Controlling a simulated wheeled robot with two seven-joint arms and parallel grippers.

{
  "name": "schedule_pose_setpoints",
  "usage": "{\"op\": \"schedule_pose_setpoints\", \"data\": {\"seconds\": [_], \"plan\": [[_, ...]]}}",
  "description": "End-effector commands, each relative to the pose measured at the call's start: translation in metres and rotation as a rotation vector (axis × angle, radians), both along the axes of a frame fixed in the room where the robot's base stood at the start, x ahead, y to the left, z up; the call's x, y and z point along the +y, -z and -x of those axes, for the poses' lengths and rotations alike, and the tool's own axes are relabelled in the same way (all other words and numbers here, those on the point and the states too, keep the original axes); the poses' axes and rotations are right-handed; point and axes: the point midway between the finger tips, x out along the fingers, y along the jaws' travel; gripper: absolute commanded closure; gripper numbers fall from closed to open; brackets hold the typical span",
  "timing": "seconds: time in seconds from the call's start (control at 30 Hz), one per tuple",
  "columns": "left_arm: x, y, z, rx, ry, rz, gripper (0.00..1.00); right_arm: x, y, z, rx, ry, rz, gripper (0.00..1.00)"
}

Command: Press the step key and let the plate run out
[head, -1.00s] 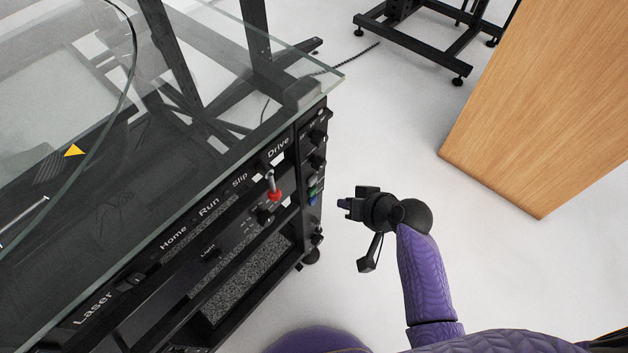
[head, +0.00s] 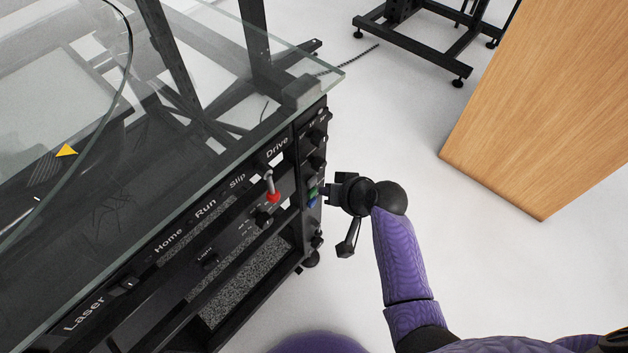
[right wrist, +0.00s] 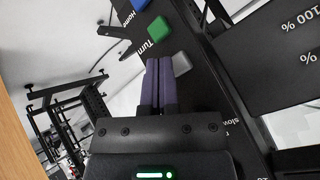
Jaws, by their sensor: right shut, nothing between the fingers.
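The control panel (head: 236,225) is on the black turntable frame. In the right wrist view, a blue key (right wrist: 139,4), a green key (right wrist: 158,28) and a grey key (right wrist: 181,63) sit in a row. Readable labels are "Home" and "Turn"; no step label is readable. My right gripper (head: 328,194) is shut and empty at the panel's right end. In the wrist view its fingertips (right wrist: 160,60) are just left of the grey key; I cannot tell if they touch. The round plate, with a clear curved edge (head: 131,58), is at left with a yellow arrow (head: 67,151). My left gripper is not in view.
A red-tipped lever (head: 272,190) and knobs stick out of the panel near my right gripper. A glass sheet's corner (head: 340,74) overhangs the panel. A wooden board (head: 545,110) stands at right. The white floor between is clear.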

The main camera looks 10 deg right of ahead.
Motion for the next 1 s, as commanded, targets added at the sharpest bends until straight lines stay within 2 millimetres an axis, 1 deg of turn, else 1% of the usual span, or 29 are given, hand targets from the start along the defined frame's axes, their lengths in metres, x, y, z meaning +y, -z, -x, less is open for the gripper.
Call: {"op": "schedule_pose_setpoints", "data": {"seconds": [0.3,0.63,1.0], "plan": [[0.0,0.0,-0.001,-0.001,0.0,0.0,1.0,0.0,0.0,0.0,0.0,0.0,0.0,1.0],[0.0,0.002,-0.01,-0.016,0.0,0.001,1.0,0.0,0.0,0.0,0.0,0.0,0.0,1.0],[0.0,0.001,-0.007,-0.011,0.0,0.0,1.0,0.0,0.0,0.0,0.0,0.0,0.0,1.0]]}}
